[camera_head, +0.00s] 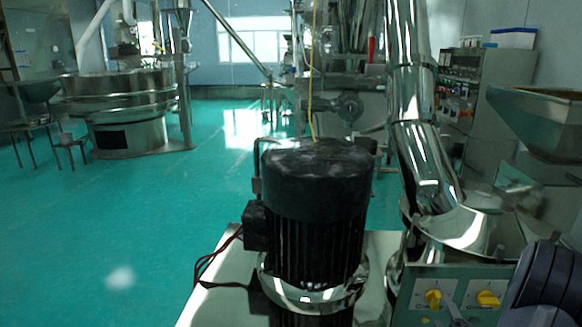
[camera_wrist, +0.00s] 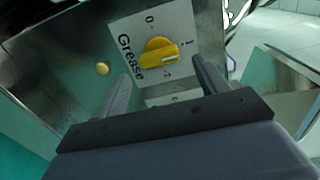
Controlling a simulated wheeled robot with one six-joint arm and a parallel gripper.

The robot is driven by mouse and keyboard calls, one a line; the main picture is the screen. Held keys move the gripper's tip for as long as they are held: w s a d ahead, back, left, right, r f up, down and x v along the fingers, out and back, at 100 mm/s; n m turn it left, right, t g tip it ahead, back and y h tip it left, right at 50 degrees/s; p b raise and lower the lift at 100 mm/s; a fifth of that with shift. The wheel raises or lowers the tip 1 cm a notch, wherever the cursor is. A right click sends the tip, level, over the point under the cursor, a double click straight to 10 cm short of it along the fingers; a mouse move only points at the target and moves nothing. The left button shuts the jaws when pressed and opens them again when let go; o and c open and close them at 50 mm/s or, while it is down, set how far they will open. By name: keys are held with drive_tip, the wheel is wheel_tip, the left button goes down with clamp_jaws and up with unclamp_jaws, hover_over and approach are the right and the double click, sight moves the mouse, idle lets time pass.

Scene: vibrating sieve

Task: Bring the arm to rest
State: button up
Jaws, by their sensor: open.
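My gripper (camera_wrist: 162,78) is open in the wrist view, with its two dark fingers spread apart. A yellow rotary knob (camera_wrist: 158,52) lies just beyond the fingertips, in the gap between them as seen from the wrist. I cannot tell whether a finger touches it; nothing is held. The knob sits on a white plate (camera_wrist: 185,25) marked "Grease". In the head view my arm (camera_head: 548,288) enters at the lower right, in front of a grey control panel (camera_head: 465,278) with a left yellow knob (camera_head: 433,299) and a right yellow knob (camera_head: 488,299).
A black motor (camera_head: 315,190) stands in front of me, left of the panel. A shiny steel pipe (camera_head: 425,160) rises behind the panel. A steel hopper (camera_head: 545,120) is at the right. A round sieve machine (camera_head: 118,105) stands far left. Green floor (camera_head: 90,230) is clear at left.

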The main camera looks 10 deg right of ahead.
sight(438, 304)
drive_tip(key=x, duration=0.3)
drive_tip(key=shift+w, duration=0.4)
drive_tip(key=n+b, duration=0.2)
drive_tip(key=n, duration=0.2)
drive_tip(key=shift+s, duration=0.15)
drive_tip(key=n+b, duration=0.2)
drive_tip(key=n, duration=0.4)
drive_tip(key=shift+r+b, duration=0.2)
drive_tip(key=shift+b, duration=0.15)
drive_tip(key=n+b, duration=0.1)
drive_tip(key=n, duration=0.2)
drive_tip(key=shift+a+n, duration=0.15)
drive_tip(key=shift+n, duration=0.25)
drive_tip(key=n+b, duration=0.1)
drive_tip(key=n, duration=0.3)
drive_tip(key=shift+a+r, duration=0.1)
drive_tip(key=shift+s+a, duration=0.1)
drive_tip(key=shift+s, duration=0.4)
